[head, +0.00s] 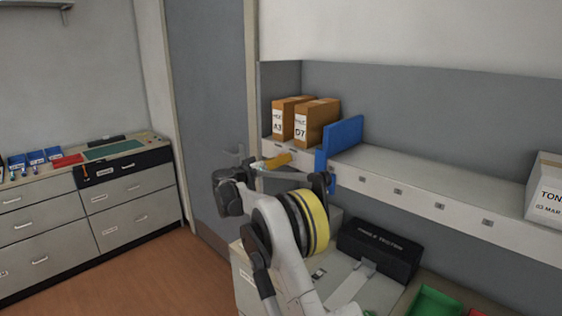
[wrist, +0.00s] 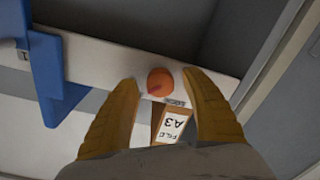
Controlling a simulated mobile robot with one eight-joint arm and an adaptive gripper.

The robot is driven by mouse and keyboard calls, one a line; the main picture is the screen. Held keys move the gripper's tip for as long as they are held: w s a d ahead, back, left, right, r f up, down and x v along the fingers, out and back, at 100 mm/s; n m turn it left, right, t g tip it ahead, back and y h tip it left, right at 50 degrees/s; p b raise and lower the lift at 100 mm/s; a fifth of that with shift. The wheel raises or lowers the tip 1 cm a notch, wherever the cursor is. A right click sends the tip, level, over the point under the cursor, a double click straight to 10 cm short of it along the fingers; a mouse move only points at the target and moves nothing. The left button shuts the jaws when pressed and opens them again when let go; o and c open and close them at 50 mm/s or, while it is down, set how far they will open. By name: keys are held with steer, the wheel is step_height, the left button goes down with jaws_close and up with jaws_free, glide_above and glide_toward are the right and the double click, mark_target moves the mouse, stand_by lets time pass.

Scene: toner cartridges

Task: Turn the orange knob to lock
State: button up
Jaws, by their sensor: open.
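The orange knob (wrist: 160,82) shows in the wrist view on a pale strip that looks like the shelf's front edge. It is round, with a darker red mark on its lower side. My gripper (wrist: 159,78) is open, with one yellow finger on each side of the knob and a gap visible on both sides. I cannot tell how far the fingertips are from the knob in depth. In the head view my gripper (head: 275,162) is in front of the shelf edge, below the brown file boxes, and the knob cannot be made out there.
A file box labelled A3 (head: 286,119) and one labelled D7 (head: 315,122) stand on the shelf (head: 420,197). A blue divider (head: 343,135) stands right of them; it shows at left in the wrist view (wrist: 46,75). A black box (head: 378,250) sits below.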

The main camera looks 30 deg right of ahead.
steer(key=shift+w+d, duration=0.1)
steer(key=shift+d, duration=0.15)
steer(key=c, duration=1.2)
jaws_close()
